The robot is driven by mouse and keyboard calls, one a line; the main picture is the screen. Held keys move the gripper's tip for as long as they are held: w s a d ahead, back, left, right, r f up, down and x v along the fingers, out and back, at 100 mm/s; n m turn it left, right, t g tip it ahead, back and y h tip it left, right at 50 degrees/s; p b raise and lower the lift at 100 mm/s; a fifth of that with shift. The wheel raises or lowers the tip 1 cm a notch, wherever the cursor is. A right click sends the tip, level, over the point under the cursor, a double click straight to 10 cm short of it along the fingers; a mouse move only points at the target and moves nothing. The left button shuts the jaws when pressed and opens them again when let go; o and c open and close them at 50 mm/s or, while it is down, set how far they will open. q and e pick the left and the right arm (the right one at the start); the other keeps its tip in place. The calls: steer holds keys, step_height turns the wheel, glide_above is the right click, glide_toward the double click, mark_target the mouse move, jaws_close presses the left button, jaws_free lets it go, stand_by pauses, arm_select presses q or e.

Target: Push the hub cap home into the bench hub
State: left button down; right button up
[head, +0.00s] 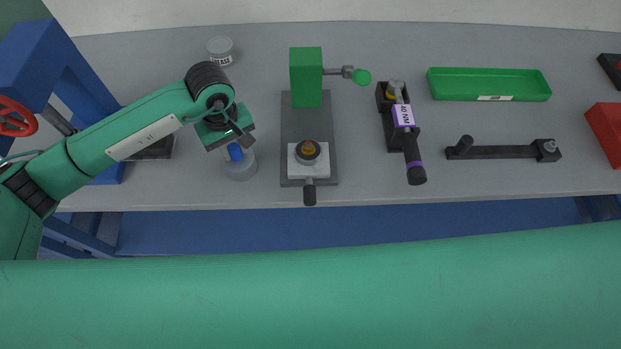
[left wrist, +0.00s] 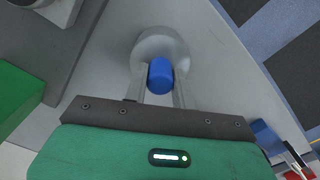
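The hub cap is a small blue cylinder (left wrist: 160,74) between my left gripper's fingertips (left wrist: 160,88) in the left wrist view. Both fingers lie close against its sides. In the head view a bit of the blue cap (head: 235,152) shows below the gripper (head: 233,146). The bench hub is a pale grey round part (head: 241,172) at the bench's left side, directly under the gripper. In the left wrist view the hub (left wrist: 163,43) shows around and behind the cap. I cannot tell whether the cap touches the hub or sits in it. My right gripper is not in view.
A grey jar (head: 221,52) stands behind the gripper. To the right are a grey fixture plate with a green block (head: 306,72), a black tool with a purple label (head: 404,117), a green tray (head: 488,84), a black bar (head: 500,152) and a red bin (head: 606,132).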

arm_select(q)
steer(key=c, duration=1.9)
jaws_free()
jaws_close()
steer(key=shift+r+p, duration=0.8)
steer(key=shift+r, duration=2.7)
